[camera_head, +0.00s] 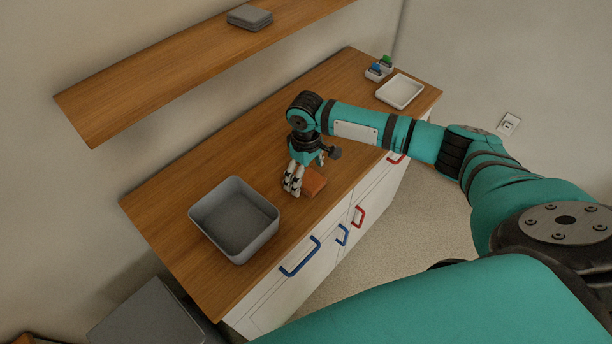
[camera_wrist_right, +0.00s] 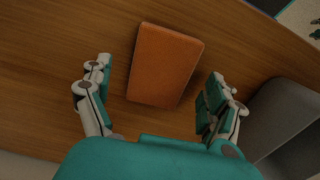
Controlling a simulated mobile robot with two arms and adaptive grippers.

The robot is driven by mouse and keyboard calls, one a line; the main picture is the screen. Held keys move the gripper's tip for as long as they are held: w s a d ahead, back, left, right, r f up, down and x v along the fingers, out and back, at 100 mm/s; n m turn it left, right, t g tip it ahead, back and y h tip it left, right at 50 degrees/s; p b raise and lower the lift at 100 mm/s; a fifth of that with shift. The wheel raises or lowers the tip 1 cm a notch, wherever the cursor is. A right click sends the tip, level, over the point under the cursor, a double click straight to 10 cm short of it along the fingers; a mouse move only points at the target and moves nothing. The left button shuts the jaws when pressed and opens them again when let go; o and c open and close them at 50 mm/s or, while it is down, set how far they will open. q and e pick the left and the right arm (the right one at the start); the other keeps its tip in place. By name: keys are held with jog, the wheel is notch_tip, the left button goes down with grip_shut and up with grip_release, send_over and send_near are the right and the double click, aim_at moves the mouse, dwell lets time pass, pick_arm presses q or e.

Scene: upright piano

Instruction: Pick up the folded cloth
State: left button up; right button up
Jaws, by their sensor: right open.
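The folded cloth (camera_head: 315,183) is a flat orange block lying on the wooden cabinet top, near its front edge. It also shows in the right wrist view (camera_wrist_right: 166,66), slightly tilted. My right gripper (camera_head: 294,179) points down at the cloth and partly covers it in the head view. In the wrist view its open fingers (camera_wrist_right: 159,76) stand to either side of the cloth, with a gap on each side. The cloth is not gripped. My left gripper is not in view.
A grey open bin (camera_head: 208,225) stands left of the cloth; its wall shows at right in the wrist view (camera_wrist_right: 285,112). A white tray (camera_head: 399,92) and small blue and green items (camera_head: 378,69) are at the far right. A shelf (camera_head: 180,72) with a grey flat object (camera_head: 249,17) hangs above.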

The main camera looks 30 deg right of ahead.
aim_at(306, 177)
jog(key=shift+f, duration=0.3)
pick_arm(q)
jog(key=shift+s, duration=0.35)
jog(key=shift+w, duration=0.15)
pick_arm(e)
jog(key=shift+c, duration=0.5)
jog(key=c, duration=1.1)
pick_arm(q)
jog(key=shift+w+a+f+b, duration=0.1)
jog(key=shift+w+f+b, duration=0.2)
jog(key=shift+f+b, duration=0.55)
pick_arm(e)
jog(key=shift+r, duration=5.05)
